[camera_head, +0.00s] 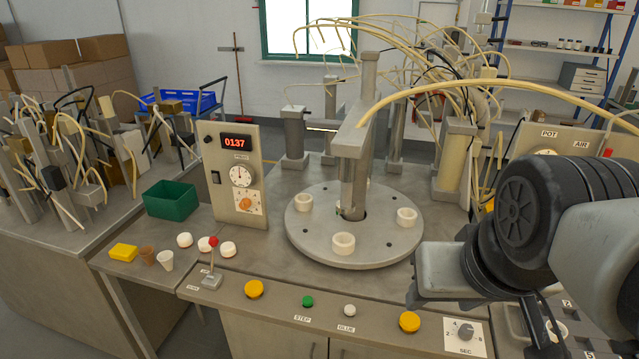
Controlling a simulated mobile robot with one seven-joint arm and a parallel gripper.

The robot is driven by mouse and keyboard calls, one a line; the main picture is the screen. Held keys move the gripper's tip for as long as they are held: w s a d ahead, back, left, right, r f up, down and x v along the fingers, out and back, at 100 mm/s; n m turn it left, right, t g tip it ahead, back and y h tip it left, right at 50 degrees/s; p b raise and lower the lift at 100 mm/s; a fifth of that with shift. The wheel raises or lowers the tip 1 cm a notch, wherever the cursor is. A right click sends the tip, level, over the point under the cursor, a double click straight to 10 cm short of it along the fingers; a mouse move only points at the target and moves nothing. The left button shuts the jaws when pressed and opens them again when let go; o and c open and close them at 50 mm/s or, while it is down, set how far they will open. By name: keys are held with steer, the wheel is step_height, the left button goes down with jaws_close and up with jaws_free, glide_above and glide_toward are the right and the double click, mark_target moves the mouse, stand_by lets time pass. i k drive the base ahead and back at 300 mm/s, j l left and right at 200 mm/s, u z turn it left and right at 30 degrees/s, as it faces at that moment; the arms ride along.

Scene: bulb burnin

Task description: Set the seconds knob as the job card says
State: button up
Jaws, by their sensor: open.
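The seconds knob (466,331) is a small grey round knob on a white scale plate marked SEC, at the right of the bench's front panel. Small digits ring it, among them 2 and 4; I cannot tell exactly where its pointer stands. My gripper (548,335) is at the lower right, to the right of the knob and apart from it. I cannot make out a job card.
On the front panel are yellow buttons (254,289), a green STEP button (308,301), a white GLUE button (350,310) and a red-tipped lever (212,262). A round turntable (310,248) with white rings stands behind. A panel (232,170) shows 0137.

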mark_target(466, 331)
steer(key=u, duration=0.55)
steer(key=z, duration=1.3)
steer(key=l+u, duration=0.25)
steer(key=l, duration=0.15)
steer(key=j+u, duration=0.15)
steer(key=u, duration=0.2)
steer(key=j+u, duration=0.1)
steer(key=u, duration=0.25)
steer(key=j+u, duration=0.1)
steer(key=u, duration=0.25)
steer(key=z, duration=0.4)
steer(key=i+j+z, duration=0.1)
steer(key=z, duration=0.25)
steer(key=j+z, duration=0.1)
steer(key=z, duration=0.3)
steer(key=j+z, duration=0.1)
steer(key=z, duration=0.3)
steer(key=i+j, duration=0.05)
